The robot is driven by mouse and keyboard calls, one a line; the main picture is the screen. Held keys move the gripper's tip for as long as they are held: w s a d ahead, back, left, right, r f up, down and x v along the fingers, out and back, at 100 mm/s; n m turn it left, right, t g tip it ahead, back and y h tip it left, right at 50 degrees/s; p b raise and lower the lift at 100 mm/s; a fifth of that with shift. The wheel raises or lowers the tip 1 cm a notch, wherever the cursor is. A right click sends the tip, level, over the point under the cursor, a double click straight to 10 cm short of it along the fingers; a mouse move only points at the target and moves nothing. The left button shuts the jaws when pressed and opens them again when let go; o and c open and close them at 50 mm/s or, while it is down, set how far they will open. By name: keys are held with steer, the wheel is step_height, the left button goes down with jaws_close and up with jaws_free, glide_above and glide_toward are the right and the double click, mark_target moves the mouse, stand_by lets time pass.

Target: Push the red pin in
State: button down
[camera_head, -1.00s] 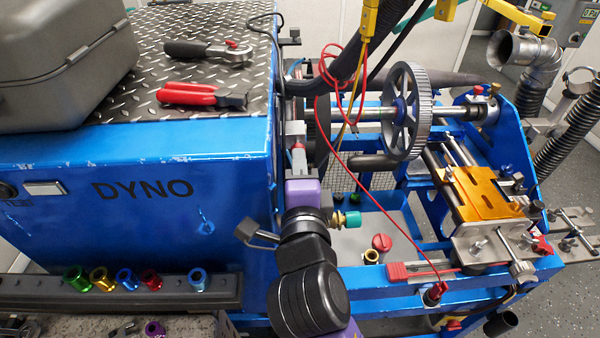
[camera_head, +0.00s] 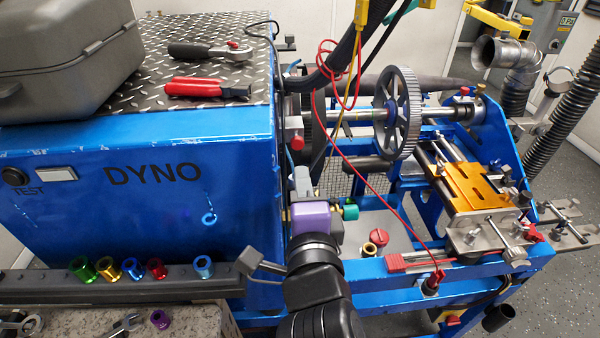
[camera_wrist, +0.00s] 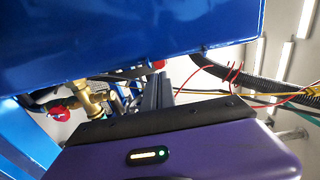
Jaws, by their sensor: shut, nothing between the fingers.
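A red round-ended piece (camera_head: 297,143), which looks like the red pin, shows beside the right edge of the blue DYNO cabinet in the head view. I cannot tell how deep it sits. My gripper (camera_head: 300,172), with its purple body, points up and away just below this piece, with a small visible gap between them. Its fingers are shut and empty. In the wrist view my dark fingers (camera_wrist: 164,85) reach under the blue panel. A small red part (camera_wrist: 158,64) shows near their tips; I cannot tell whether they touch.
The blue cabinet (camera_head: 120,225) stands close on the left. A thin red cable (camera_head: 350,160) and a thick black hose hang to the right. A toothed wheel (camera_head: 398,112) sits on the shaft. A red cap (camera_head: 379,237) and a brass valve with a red handle (camera_wrist: 88,102) are nearby.

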steer(key=s+b, duration=0.1)
steer(key=s, duration=0.5)
steer(key=shift+w, duration=0.1)
stand_by(0.3)
steer(key=s+d+f+n+g+y, duration=0.1)
steer(key=s+d+f+n, duration=0.2)
steer(key=s+f+n, duration=0.4)
steer(key=s+d+f+n+g+y, duration=0.1)
steer(key=s+d+f+n, duration=0.25)
steer(key=f, duration=0.55)
steer(key=s+d+f+n+h, duration=0.1)
steer(key=s+d+n, duration=0.2)
steer(key=s, duration=0.7)
steer(key=s+d+n+h, duration=0.1)
steer(key=s+d+n, duration=0.3)
steer(key=s, duration=0.6)
steer(key=d, duration=0.2)
steer(key=shift+s+d+f+g, duration=0.2)
steer(key=shift+d+f+g, duration=0.1)
steer(key=shift+f+g, duration=0.1)
steer(key=shift+n, duration=0.25)
